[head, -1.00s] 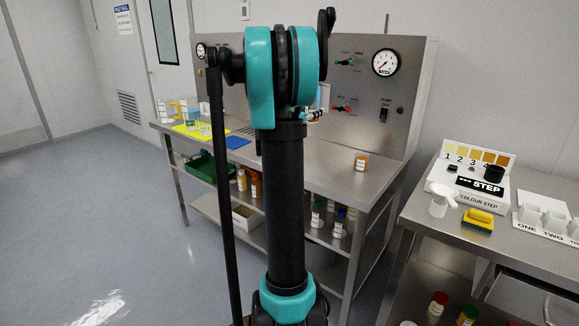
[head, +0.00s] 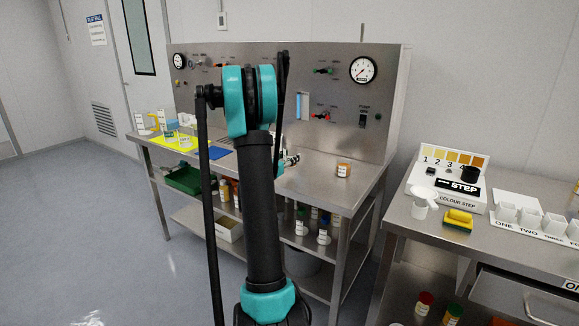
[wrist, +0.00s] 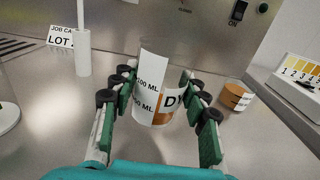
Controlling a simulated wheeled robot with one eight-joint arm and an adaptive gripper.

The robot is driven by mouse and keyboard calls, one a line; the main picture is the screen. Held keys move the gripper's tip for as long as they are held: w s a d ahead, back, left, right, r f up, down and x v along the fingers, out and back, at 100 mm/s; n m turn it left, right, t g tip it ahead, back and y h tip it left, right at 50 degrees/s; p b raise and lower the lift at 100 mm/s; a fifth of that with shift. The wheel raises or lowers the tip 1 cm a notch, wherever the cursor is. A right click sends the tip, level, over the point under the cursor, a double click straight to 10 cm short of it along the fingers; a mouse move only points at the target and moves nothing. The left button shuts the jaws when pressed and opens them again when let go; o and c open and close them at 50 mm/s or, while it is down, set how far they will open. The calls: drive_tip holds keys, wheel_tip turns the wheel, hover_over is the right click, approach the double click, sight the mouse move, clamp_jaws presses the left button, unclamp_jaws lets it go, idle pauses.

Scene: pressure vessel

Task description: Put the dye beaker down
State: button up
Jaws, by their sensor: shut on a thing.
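The dye beaker (wrist: 160,95) is a clear beaker with white labels reading "100 ML" and "DY", and orange-brown liquid low inside. In the wrist view it stands roughly upright between the green and black fingers of my gripper (wrist: 160,110), which is shut on it. The beaker is over the steel bench; I cannot tell whether its base touches the surface. In the head view my arm hides most of the gripper (head: 290,160), and the beaker is not clearly visible there.
A small orange labelled pot (wrist: 238,97) stands right of the beaker. A white post (wrist: 83,45) and a job card (wrist: 60,36) are at left. The control panel (head: 345,85) rises behind the bench. Bare steel (head: 325,185) lies in front of the pot. The colour-step bench (head: 405,218) is at right.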

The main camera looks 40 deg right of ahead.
drive_tip(key=shift+f, duration=1.9)
drive_tip(key=shift+f, duration=0.15)
drive_tip(key=o, duration=1.2)
drive_tip(key=shift+c, duration=0.2)
